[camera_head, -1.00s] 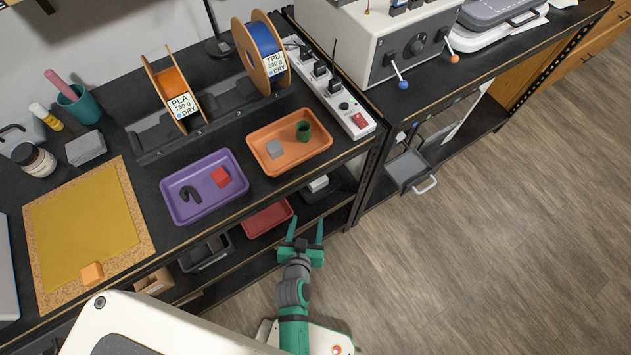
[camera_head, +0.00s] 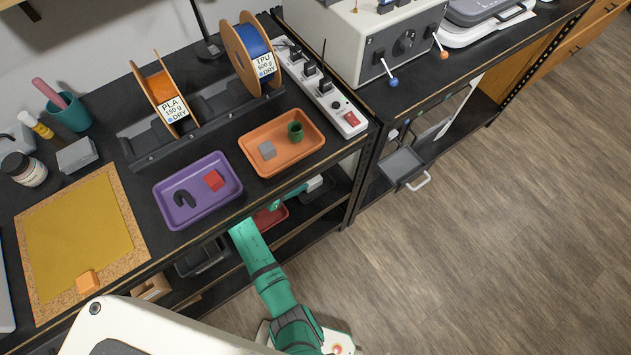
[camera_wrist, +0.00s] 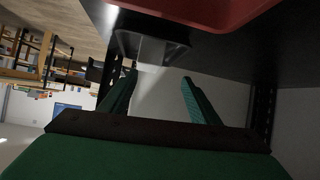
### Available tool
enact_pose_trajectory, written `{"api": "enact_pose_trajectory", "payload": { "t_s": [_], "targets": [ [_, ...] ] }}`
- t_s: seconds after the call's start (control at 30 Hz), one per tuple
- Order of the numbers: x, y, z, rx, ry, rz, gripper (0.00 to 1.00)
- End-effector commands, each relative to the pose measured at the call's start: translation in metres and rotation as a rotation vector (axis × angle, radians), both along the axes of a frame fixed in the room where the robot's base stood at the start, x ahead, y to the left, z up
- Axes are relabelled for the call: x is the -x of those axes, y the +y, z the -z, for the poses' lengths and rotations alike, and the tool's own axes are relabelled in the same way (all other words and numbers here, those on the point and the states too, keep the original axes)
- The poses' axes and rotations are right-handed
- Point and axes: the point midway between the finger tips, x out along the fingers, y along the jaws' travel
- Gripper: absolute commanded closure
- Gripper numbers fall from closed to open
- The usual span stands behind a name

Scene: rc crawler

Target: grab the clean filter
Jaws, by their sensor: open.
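I cannot identify the clean filter for sure. A pale grey-white block (camera_head: 316,184) shows in a dark bin on the shelf under the bench top, in the head view. My gripper (camera_head: 303,188) reaches in under the bench's front edge, close to that bin and right of the red tray (camera_head: 270,216); its fingers are only partly visible there. In the wrist view my gripper (camera_wrist: 158,76) is open, its two teal fingers apart with nothing visible between them. A dark bin (camera_wrist: 150,45) lies just beyond the fingertips, and the red tray (camera_wrist: 205,10) is at the top.
On the bench top are a purple tray (camera_head: 198,217), an orange tray (camera_head: 283,166), two filament spools and a power strip (camera_head: 325,95). A dark bin (camera_head: 203,260) stands left on the lower shelf. A shelf post (camera_head: 362,180) stands to the right. Open floor lies further right.

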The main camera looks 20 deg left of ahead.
Motion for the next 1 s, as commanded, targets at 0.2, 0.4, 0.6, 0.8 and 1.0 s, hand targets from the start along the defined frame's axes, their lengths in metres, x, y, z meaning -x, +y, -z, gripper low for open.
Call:
{"api": "enact_pose_trajectory", "payload": {
  "t_s": [0.2,0.4,0.6,0.8,1.0],
  "targets": [
    [0.033,0.014,0.006,-0.016,-0.044,0.090,0.44],
    [0.021,0.001,0.018,-0.019,-0.049,0.103,0.44],
    [0.003,-0.012,0.029,-0.020,-0.049,0.100,0.44],
    [-0.005,-0.019,0.035,-0.020,-0.047,0.100,0.44],
    [-0.023,-0.036,0.046,-0.020,-0.047,0.100,0.44]
  ]
}}
